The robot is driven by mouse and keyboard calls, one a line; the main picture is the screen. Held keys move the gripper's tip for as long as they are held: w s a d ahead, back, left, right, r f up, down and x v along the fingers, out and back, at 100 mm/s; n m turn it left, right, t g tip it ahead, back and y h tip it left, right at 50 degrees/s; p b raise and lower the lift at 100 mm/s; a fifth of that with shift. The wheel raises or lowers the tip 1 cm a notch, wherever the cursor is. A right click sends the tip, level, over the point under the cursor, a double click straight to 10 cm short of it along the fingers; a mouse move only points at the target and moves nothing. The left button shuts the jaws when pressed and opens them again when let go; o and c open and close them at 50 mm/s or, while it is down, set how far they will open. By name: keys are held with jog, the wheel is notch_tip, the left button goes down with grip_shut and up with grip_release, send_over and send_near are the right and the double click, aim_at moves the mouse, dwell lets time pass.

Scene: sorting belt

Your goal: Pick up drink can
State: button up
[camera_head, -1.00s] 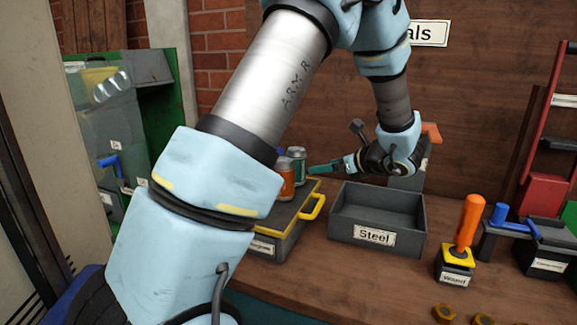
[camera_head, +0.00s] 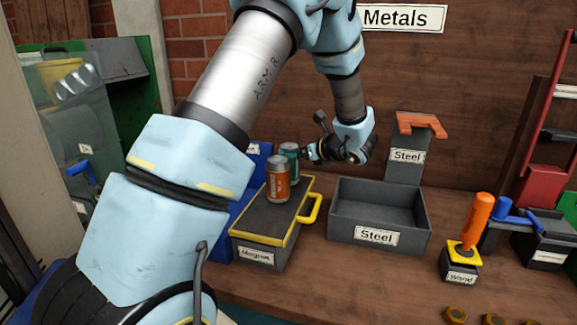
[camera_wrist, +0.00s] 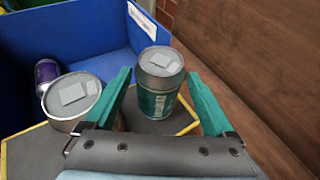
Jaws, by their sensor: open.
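A teal drink can (camera_head: 290,160) and an orange drink can (camera_head: 278,182) stand upright on the dark top of the yellow-edged box labelled "Magnet" (camera_head: 262,258). My gripper (camera_head: 303,153) is at the teal can, reaching it from the right. In the wrist view, the teal can (camera_wrist: 159,98) stands between the two open teal fingers of my gripper (camera_wrist: 158,80), with a gap on the right side. The left finger is close to it; whether they touch I cannot tell. The orange can's grey lid (camera_wrist: 78,96) shows outside the left finger.
A blue bin (camera_wrist: 95,35) holding a purple can (camera_wrist: 46,72) lies beyond the box. An open grey "Steel" bin (camera_head: 424,240) stands right of the box, with an orange-handled wand (camera_head: 470,220) further right. A wooden wall (camera_wrist: 250,50) is close on the right.

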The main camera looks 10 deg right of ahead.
jog(key=p+x, duration=0.1)
jog(key=x, duration=0.5)
jog(key=shift+w+a+f+p, duration=0.15)
jog(key=shift+p, duration=0.15)
jog(key=shift+c, duration=0.3)
jog(key=c, duration=0.9)
